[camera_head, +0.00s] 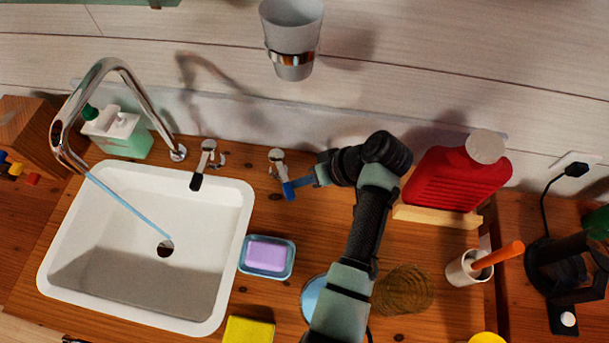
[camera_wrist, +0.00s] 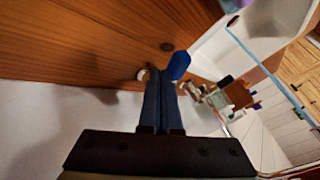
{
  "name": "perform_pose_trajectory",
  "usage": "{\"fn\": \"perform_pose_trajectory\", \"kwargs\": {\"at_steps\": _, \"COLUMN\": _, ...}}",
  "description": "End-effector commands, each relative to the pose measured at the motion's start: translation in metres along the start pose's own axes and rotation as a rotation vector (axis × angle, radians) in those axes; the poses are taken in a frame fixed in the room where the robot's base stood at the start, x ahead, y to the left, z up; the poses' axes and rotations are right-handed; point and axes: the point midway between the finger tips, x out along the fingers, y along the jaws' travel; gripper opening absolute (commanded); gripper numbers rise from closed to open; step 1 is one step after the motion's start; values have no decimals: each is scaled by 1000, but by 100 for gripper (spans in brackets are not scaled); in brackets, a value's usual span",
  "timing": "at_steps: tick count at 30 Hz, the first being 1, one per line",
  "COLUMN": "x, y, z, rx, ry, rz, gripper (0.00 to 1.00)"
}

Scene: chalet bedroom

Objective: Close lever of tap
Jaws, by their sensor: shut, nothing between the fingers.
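The chrome tap spout (camera_head: 120,70) arches over the white sink (camera_head: 70,235), and a thin blue stream of water (camera_head: 125,207) runs from it towards the drain. A chrome lever with a blue handle (camera_head: 287,191) stands on the counter right of the sink. A second lever with a dark tip (camera_head: 198,181) points towards the sink edge. My gripper (camera_head: 300,183) is shut and empty, its fingertips beside the blue handle on its right. In the wrist view the blue handle (camera_wrist: 178,66) is just past the fingertips (camera_wrist: 162,76); I cannot tell whether they touch.
A soap dish (camera_head: 281,272) with purple soap and a yellow sponge (camera_head: 249,330) lie right of the sink. A red bottle (camera_head: 455,180) and a cup (camera_head: 466,270) stand further right. A wall-mounted cup (camera_head: 291,30) hangs above. The counter between the blue lever and soap dish is clear.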

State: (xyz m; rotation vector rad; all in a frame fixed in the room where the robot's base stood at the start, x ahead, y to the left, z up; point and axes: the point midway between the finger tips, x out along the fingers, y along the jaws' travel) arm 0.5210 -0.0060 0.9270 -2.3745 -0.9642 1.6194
Motion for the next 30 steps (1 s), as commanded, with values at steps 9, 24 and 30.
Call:
{"fn": "perform_pose_trajectory", "kwargs": {"at_steps": 9, "x": 0, "y": -12, "z": 2, "rx": 74, "ry": 38, "rz": 38, "gripper": 0}}
{"fn": "perform_pose_trajectory", "kwargs": {"at_steps": 24, "x": 14, "y": -37, "z": 5, "rx": 298, "ry": 158, "rz": 157, "gripper": 0}}
{"fn": "perform_pose_trajectory", "kwargs": {"at_steps": 30, "x": 18, "y": -42, "z": 6, "rx": 298, "ry": 158, "rz": 157, "gripper": 0}}
